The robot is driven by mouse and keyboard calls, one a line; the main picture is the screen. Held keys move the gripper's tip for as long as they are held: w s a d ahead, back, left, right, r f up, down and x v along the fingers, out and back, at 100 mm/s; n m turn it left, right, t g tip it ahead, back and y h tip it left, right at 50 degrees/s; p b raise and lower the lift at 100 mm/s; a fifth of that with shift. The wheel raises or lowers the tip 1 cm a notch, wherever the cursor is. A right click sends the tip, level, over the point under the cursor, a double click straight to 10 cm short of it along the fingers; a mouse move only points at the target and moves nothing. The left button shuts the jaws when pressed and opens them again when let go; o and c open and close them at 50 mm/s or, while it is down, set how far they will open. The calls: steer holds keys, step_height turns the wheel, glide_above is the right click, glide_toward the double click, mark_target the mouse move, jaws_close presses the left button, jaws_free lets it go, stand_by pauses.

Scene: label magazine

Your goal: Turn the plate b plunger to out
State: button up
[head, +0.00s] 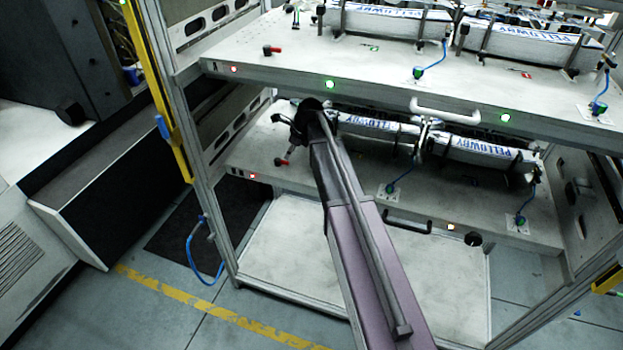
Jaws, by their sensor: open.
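The lower plate (330,185) carries a small plunger with a red knob (281,161) near its front left corner. I take this to be plate b; its letter is too small to read. My gripper (288,130) is dark, open and seems empty. It is over the left part of the lower plate, just above and behind the red knob in the picture. My arm reaches up to it from the bottom. The gripper and the plunger's shaft overlap in view, so I cannot tell whether they touch. A similar red-knobbed plunger (272,50) sits on the upper plate (300,62).
The upper plate overhangs the gripper closely. Label stacks (480,147) and blue-cabled sensors (391,188) stand right of it. A frame post (188,130) rises at left.

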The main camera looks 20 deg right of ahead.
steer(key=s+d, duration=0.2)
steer(key=d, duration=0.1)
steer(key=s+d, duration=0.2)
steer(key=d, duration=0.1)
steer(key=s+d, duration=0.3)
steer(key=shift+d+r, duration=0.2)
steer(key=shift+r, duration=0.1)
steer(key=shift+s+a+r+n+p, duration=0.15)
steer(key=shift+s+a+n, duration=0.05)
steer(key=shift+s+n, duration=0.25)
steer(key=shift+s+a+r+n+p, duration=0.1)
steer(key=shift+s+a+n+p, duration=0.1)
steer(key=shift+s+n, duration=0.25)
steer(key=s+a+n, duration=0.1)
steer(key=n, duration=0.1)
steer(key=s+a+n+p, duration=0.1)
steer(key=s, duration=0.1)
steer(key=shift+a+r+n+g+h, duration=0.1)
steer(key=shift+r+n+g+h, duration=0.3)
steer(key=s+a+r+n+h+p, duration=0.1)
steer(key=s+a+n+p, duration=0.1)
steer(key=s+n, duration=0.3)
steer(key=s+a+r+n+g+h+p, duration=0.1)
steer(key=s+a+r+n, duration=0.1)
steer(key=s+n, duration=0.3)
steer(key=shift+a+n+p, duration=0.4)
steer(key=shift+a+n, duration=0.4)
steer(key=shift+n, duration=0.4)
steer(key=shift+w, duration=0.1)
